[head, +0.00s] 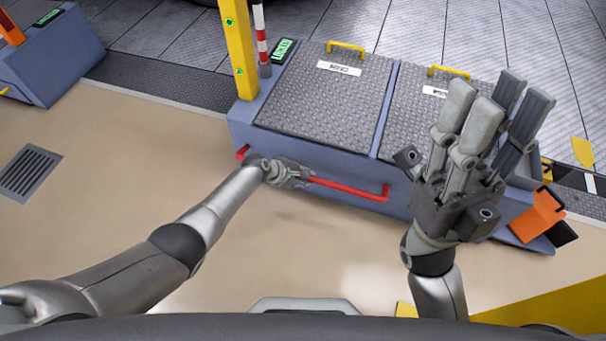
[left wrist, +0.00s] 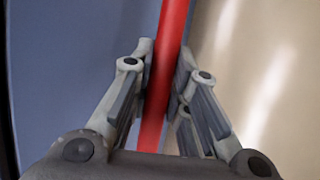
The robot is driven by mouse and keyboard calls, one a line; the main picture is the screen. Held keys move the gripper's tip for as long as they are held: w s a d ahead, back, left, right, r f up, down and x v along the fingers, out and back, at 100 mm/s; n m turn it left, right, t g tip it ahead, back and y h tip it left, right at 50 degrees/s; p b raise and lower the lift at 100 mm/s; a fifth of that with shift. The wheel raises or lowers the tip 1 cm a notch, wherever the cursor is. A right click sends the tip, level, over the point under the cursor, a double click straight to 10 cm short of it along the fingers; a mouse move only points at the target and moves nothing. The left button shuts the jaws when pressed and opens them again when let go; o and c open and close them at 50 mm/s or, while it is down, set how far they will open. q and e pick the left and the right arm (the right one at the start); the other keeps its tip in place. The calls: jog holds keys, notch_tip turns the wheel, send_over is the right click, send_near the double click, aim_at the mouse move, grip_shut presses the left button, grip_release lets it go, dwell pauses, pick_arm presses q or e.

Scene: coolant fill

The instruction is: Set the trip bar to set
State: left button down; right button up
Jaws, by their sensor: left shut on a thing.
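The trip bar (head: 345,188) is a long red bar along the front face of the blue-grey cabinet (head: 255,135), below its lids. My left gripper (head: 298,177) is at the bar, left of its middle, and hides part of it. In the left wrist view the red bar (left wrist: 166,70) runs between the two fingers of my left gripper (left wrist: 165,85), which is shut on it. My right gripper (head: 490,120) is raised in front of the cabinet's right end, its fingers spread apart and empty. I see no set marking on the bar.
Two tread-plate lids (head: 325,100) with yellow handles top the cabinet. A yellow post (head: 240,50) and a red-and-white pole (head: 261,35) stand at its left. An orange piece (head: 537,215) sits at its right end. The beige floor in front is clear.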

dwell(0.6)
pick_arm(q)
jog(key=c, duration=1.4)
grip_release()
jog(key=shift+o, duration=0.2)
jog(key=shift+r, duration=0.1)
jog(key=shift+r, duration=0.1)
jog(key=v, duration=1.1)
jog(key=shift+a+r, duration=0.25)
jog(key=shift+r, duration=0.1)
